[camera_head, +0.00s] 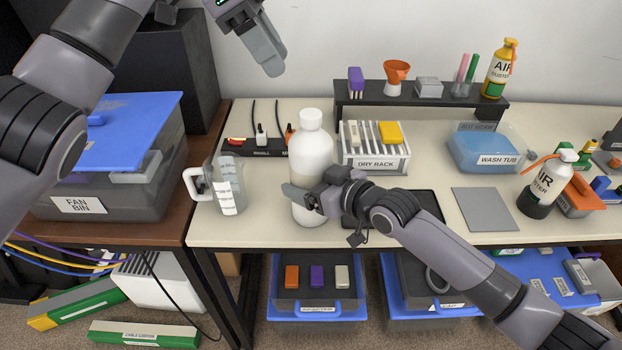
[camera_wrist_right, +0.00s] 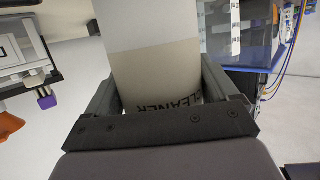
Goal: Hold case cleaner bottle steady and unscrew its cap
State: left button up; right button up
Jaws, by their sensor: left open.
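The white case cleaner bottle (camera_head: 309,158) stands upright on the bench, its white round cap (camera_head: 311,119) on top. My right gripper (camera_head: 303,198) is at the lower body of the bottle. In the right wrist view the fingers of the right gripper (camera_wrist_right: 158,95) lie along both sides of the bottle (camera_wrist_right: 155,70), closed on it, with "CLEANER" printed between them. My left gripper (camera_head: 268,55) is open and empty, up and to the left of the cap, apart from it. Its far finger is hard to make out.
A clear measuring jug (camera_head: 229,185) stands just left of the bottle. A dry rack (camera_head: 377,160) is close behind to the right, and a dark mat (camera_head: 425,205) lies right of the bottle. A shelf (camera_head: 420,97) and a wash tub (camera_head: 485,152) are farther right.

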pick_arm(q)
jog(key=shift+o, duration=0.3)
jog(key=shift+o, duration=1.4)
jog(key=n+t+y, duration=0.3)
jog(key=n+y, duration=0.3)
jog(key=n, duration=1.2)
send_near(311, 114)
jog(key=shift+x, duration=4.4)
